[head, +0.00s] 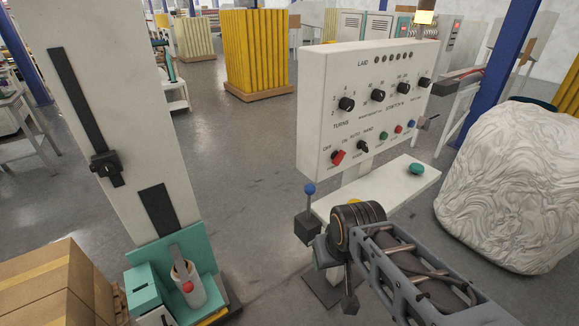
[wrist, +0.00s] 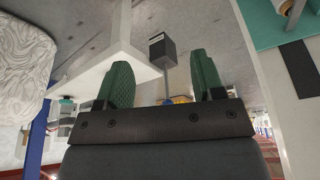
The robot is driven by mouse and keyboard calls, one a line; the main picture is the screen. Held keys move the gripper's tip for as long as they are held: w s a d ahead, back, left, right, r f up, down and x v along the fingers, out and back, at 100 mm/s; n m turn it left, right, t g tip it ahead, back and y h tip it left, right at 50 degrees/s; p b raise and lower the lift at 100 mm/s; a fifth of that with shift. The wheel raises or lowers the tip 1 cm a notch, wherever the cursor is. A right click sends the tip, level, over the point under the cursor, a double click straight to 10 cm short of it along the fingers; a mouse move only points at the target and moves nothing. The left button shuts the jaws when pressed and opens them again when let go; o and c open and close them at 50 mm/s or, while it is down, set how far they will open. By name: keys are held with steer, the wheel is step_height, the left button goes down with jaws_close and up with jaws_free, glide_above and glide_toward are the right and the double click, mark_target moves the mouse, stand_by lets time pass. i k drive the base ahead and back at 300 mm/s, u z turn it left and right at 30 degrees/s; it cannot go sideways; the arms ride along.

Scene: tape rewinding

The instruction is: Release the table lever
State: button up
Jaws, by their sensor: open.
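In the head view, a lever with a blue ball knob (head: 309,189) stands upright on a dark box (head: 307,228) at the left end of the white table (head: 396,190). I take this as the table lever. In the wrist view, the dark box (wrist: 162,47) and the lever's thin rod (wrist: 167,85) show between my fingers. My gripper (wrist: 160,65) is open, with one green finger on each side of the rod. I see no finger closed on it. The knob's end is partly hidden behind the gripper's body. In the head view my fingers are hard to make out.
A control panel (head: 364,105) with several knobs rises over the table. A green mushroom button (head: 416,169) sits on the table's right. A wrapped load (head: 515,190) stands at right. A mast (head: 112,110) with a teal carriage (head: 143,285) and a red knob (head: 187,287) stands left.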

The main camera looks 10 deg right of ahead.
mark_target(309, 189)
steer(key=k, duration=0.65)
steer(key=u, duration=0.15)
steer(key=i, duration=0.55)
steer(key=u, duration=0.8)
steer(key=i, duration=0.65)
steer(key=u, duration=0.45)
